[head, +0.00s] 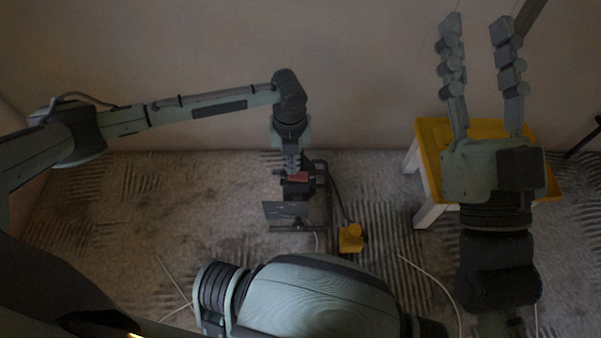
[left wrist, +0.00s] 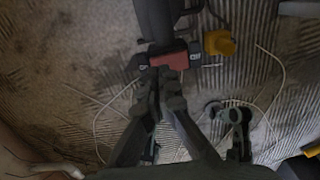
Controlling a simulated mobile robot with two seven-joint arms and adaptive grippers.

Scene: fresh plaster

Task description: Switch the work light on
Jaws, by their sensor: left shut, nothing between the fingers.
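The work light (head: 284,210) stands on the floor in the middle of the head view, a dark lamp on a tubular frame, with no glow visible. Its red switch (head: 299,177) is on the dark housing; it also shows in the left wrist view (left wrist: 172,60). My left gripper (head: 292,166) points down at the housing, fingers together and empty. In the left wrist view its fingertips (left wrist: 165,76) are right at the red switch's lower edge; I cannot tell whether they touch. My right gripper (head: 478,26) is open and empty, raised at the right, far from the light.
A yellow box (head: 351,239) with a cable lies right of the light; it also shows in the left wrist view (left wrist: 219,43). A yellow-topped stool (head: 431,150) stands behind my right gripper. Pale cables (head: 430,273) lie on the streaked floor. A plain wall (head: 370,80) is behind.

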